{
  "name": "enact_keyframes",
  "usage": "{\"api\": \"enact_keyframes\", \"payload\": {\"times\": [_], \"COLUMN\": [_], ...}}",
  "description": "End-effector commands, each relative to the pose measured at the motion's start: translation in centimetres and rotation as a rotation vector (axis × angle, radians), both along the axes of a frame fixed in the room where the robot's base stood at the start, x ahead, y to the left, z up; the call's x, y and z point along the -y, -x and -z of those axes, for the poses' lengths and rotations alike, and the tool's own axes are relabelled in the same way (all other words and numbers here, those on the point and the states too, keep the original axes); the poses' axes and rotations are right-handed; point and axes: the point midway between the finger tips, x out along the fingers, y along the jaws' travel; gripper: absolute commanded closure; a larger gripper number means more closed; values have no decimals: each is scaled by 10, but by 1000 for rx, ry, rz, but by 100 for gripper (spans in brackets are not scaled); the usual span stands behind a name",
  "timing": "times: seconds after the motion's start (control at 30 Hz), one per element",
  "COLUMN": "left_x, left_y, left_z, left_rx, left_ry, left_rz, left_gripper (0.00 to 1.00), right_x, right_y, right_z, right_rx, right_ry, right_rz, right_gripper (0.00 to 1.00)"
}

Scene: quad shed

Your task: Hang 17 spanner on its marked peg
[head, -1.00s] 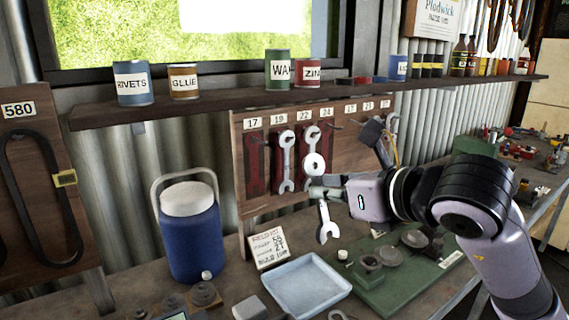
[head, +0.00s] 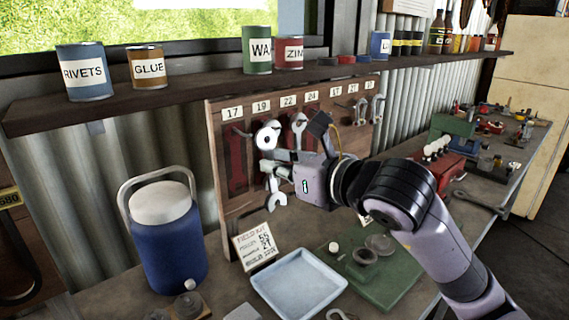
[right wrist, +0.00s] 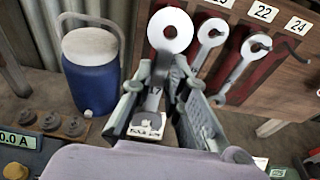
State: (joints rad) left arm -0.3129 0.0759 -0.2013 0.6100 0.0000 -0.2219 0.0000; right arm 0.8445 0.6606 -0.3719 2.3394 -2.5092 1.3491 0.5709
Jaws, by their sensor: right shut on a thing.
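My right gripper (head: 280,172) is shut on the 17 spanner (head: 275,198), which hangs roughly upright in front of the board, ring end up and open jaw down. In the right wrist view, the spanner's ring (right wrist: 170,31) shows above the fingers (right wrist: 165,95), and a 17 mark shows between them. The brown peg board (head: 217,165) has a 17 label (head: 232,113) at its left end, with a bare red spanner outline (head: 236,165) below. The held ring is in front of the 19 place, right of the 17 peg, apparently clear of the board. My left gripper is not in view.
Spanners hang at 19, seen in the wrist view (right wrist: 211,32), and at 22 (head: 298,128). A shelf with cans (head: 190,92) runs above the board. A blue cooler (head: 166,240), card (head: 256,247), pale tray (head: 300,283) and green base (head: 385,285) stand below.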

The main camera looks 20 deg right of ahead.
Motion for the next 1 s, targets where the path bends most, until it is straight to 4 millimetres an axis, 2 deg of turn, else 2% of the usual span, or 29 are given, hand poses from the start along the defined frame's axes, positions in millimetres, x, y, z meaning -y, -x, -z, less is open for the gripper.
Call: {"api": "enact_keyframes", "payload": {"times": [0.2,0.3,0.73,1.0], "left_x": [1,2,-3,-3], "left_y": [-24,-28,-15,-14], "left_z": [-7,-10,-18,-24], "left_rx": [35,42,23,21], "left_ry": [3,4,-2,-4], "left_rz": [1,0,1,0], "left_gripper": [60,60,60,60], "right_x": [-5,-7,-17,-24], "right_y": [-12,-18,-42,-57], "right_z": [0,0,2,3], "right_rx": [-1,0,0,2], "right_ry": [0,0,0,0], "right_rz": [-1,0,-1,-1], "right_gripper": [100,100,100,100]}}
